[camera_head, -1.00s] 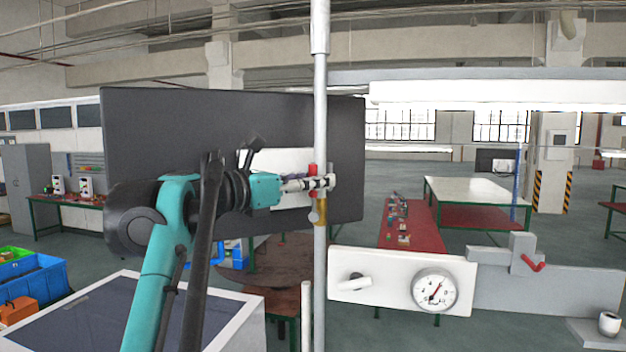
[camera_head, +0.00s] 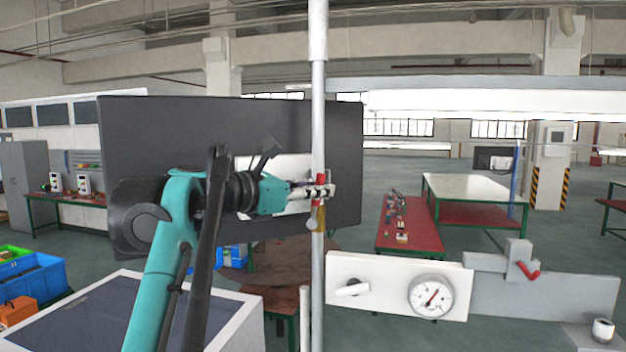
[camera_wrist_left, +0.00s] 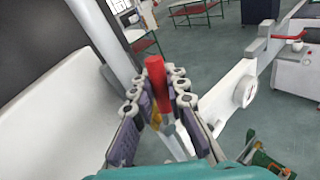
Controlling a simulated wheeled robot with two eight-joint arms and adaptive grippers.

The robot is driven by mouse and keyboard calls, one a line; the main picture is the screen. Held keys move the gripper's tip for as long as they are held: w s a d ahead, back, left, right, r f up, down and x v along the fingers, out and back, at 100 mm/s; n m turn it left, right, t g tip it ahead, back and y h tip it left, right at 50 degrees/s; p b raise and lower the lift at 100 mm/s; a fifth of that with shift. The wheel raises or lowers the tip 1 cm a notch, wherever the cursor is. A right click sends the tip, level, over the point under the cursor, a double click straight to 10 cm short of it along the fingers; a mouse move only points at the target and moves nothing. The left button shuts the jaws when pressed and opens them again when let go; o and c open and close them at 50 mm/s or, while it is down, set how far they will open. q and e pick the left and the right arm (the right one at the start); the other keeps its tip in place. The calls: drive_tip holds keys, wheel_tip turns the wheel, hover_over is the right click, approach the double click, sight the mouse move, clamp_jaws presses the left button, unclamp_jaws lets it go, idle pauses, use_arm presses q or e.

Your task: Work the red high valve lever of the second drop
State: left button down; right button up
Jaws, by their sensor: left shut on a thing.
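The red valve lever (camera_head: 320,182) is on the grey vertical pipe (camera_head: 319,120), above a brass valve body (camera_head: 318,215). My left gripper (camera_head: 322,191) is at the lever, at the pipe's front. In the left wrist view the red lever (camera_wrist_left: 156,82) stands between the two finger rows of the left gripper (camera_wrist_left: 160,100), which is shut on it. The lever's tip sticks out past the fingers. A yellow part (camera_wrist_left: 155,120) shows below the lever. The right gripper is not in view.
A white panel with a gauge (camera_head: 431,296) and a white handle (camera_head: 352,288) is right of the pipe. A grey bracket with a smaller red lever (camera_head: 528,272) is farther right. A dark board (camera_head: 160,130) stands behind my left arm.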

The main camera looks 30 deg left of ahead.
use_arm(q)
drive_tip(key=w+d+f+m+g+y+p, duration=0.1)
drive_tip(key=d+f+m+g+y+p, duration=0.4)
drive_tip(key=d+f+m+y, duration=0.1)
drive_tip(key=shift+w+f+m+y, duration=0.25)
drive_tip(key=shift+f+m+y, duration=0.45)
drive_tip(key=shift+m+y, duration=0.85)
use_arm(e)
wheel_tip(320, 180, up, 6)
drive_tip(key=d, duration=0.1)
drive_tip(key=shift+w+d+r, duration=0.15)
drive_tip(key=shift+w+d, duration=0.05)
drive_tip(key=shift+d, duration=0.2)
use_arm(q)
drive_tip(key=shift+f+m+h, duration=0.1)
drive_tip(key=shift+m+h, duration=0.15)
drive_tip(key=c, duration=1.5)
unclamp_jaws()
drive_tip(key=v, duration=1.2)
